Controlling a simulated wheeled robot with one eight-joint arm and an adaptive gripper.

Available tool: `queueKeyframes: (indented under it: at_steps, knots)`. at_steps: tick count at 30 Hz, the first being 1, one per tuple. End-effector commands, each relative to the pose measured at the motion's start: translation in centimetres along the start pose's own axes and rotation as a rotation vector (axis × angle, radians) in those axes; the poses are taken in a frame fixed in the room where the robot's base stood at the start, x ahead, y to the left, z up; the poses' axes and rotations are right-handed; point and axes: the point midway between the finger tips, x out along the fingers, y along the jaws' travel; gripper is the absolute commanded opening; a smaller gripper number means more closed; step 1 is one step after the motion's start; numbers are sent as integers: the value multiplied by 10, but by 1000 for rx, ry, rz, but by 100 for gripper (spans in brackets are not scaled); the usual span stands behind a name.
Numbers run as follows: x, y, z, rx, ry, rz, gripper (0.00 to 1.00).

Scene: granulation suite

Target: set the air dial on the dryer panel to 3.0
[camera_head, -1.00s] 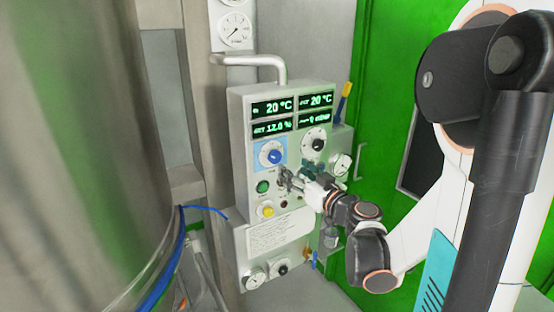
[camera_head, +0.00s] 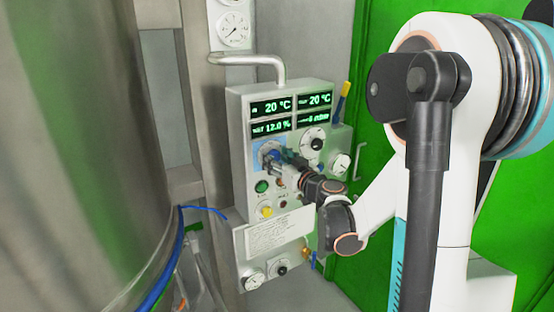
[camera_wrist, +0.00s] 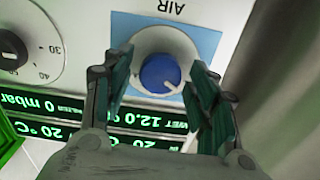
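The air dial is a blue knob (camera_wrist: 160,74) with a pale pointer line, on a white disc over a light blue plate (camera_wrist: 200,38) marked AIR. The wrist view shows it upside down. My gripper (camera_wrist: 160,92) is open, with one green-padded finger on each side of the knob and gaps between. Whether it touches the knob cannot be told. In the head view my gripper (camera_head: 272,160) is at the dial on the upper left of the dryer panel (camera_head: 240,205) and partly hides it. The dial's scale numbers are not readable.
A black knob (camera_wrist: 10,52) with a numbered scale sits beside the air dial. Green displays (camera_head: 271,108) are above the dials. A green button (camera_head: 262,186) and yellow button (camera_head: 266,211) are below. A pipe handle (camera_head: 270,60) juts out above the panel. A steel vessel (camera_head: 80,160) stands left.

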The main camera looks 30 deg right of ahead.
Motion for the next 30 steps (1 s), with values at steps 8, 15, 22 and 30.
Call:
queueKeyframes:
  at_steps: [8, 15, 22, 30]
  knots:
    - [0, 0, 0, 0, 0, 0, 12]
    - [0, 0, 0, 29, 0, 0, 12]
    - [0, 0, 1, 146, 0, 0, 12]
    - [0, 1, 1, 384, 0, 0, 12]
